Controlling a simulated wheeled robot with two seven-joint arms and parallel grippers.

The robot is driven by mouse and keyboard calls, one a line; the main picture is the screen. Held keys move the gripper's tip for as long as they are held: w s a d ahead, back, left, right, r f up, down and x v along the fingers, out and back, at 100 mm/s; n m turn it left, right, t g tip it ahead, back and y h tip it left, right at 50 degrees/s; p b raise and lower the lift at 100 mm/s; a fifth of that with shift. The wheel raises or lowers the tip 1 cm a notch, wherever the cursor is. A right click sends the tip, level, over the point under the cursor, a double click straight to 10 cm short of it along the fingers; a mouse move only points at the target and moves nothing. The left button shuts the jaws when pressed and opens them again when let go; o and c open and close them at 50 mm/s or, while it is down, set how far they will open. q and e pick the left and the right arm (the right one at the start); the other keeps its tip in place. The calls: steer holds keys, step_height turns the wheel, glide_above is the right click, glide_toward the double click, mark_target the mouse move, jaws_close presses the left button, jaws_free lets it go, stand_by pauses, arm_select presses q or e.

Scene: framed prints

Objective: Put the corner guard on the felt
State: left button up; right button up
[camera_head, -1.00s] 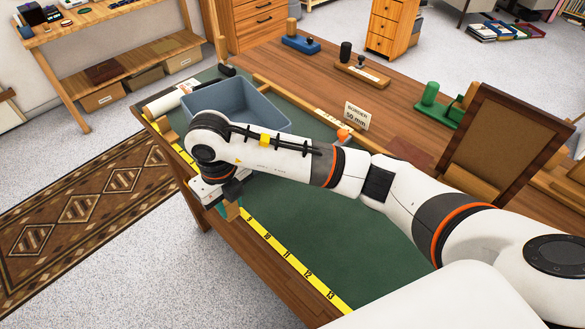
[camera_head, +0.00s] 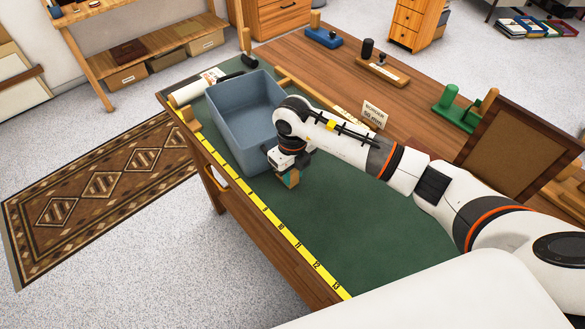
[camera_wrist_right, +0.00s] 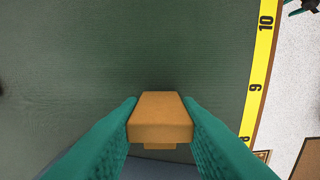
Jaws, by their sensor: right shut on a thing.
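The corner guard (camera_wrist_right: 160,118) is an orange-brown block between the teal fingers of my right gripper (camera_head: 289,179). My right gripper is shut on it, and it points down over the green felt (camera_head: 355,225). In the head view the guard is mostly hidden by the fingers, just right of the blue-grey bin. In the wrist view the felt (camera_wrist_right: 90,50) fills most of the picture behind the guard. I cannot tell whether the guard touches the felt.
The blue-grey bin (camera_head: 232,140) stands on the felt beside my right gripper. A yellow measuring tape (camera_head: 262,212) runs along the table's near edge. A "BORDER 50 mm" sign (camera_head: 374,115) stands beyond my arm. The felt towards the lower right is clear.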

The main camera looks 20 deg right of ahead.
mark_target(292, 171)
steer(key=shift+f, duration=0.1)
steer(key=shift+f, duration=0.15)
steer(key=o, duration=0.9)
steer(key=shift+o, duration=0.2)
steer(key=shift+r, duration=0.75)
step_height(292, 171, up, 11)
steer(key=b, duration=0.3)
